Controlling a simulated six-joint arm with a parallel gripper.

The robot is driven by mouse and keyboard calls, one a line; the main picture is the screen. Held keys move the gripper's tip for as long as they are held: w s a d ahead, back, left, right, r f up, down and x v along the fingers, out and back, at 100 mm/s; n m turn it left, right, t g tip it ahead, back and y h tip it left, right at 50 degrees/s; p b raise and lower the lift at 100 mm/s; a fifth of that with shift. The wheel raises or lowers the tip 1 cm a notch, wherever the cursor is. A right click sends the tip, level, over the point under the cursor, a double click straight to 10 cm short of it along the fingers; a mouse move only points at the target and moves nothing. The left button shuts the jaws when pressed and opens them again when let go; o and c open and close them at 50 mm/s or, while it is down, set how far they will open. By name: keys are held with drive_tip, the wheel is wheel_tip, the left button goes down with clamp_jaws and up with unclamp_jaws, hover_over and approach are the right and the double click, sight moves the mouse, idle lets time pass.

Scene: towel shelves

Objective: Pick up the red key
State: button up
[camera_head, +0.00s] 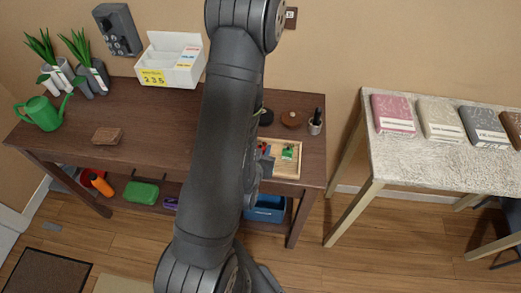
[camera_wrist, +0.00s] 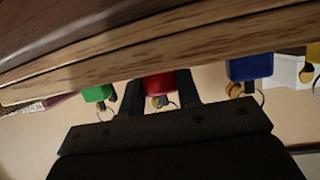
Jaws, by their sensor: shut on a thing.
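The red key (camera_wrist: 159,84) has a red head with a metal ring and shows in the wrist view between the two dark fingers of my gripper (camera_wrist: 160,92). The fingers are shut on it. It is close to a wooden edge, and I cannot tell whether it touches the wood. A green key (camera_wrist: 97,92) is to its left and a blue key (camera_wrist: 250,68) to its right. In the head view, my arm hides most of the gripper, which is over the wooden tray (camera_head: 292,172) on the dark table.
In the wrist view, a yellow key (camera_wrist: 313,53) is at the right edge and the wooden edge (camera_wrist: 150,55) crosses the top. In the head view, a cup (camera_head: 315,122) and a brown round thing (camera_head: 292,118) stand behind the tray. A white box (camera_head: 172,60) is at left.

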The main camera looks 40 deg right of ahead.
drive_tip(key=shift+r, duration=0.5)
wheel_tip(320, 180, up, 3)
drive_tip(key=shift+f, duration=0.15)
drive_tip(key=s+d+r, duration=0.1)
drive_tip(key=s+r, duration=0.6)
drive_tip(key=s, duration=0.4)
drive_tip(key=shift+s+d, duration=0.25)
drive_tip(key=shift+d, duration=0.1)
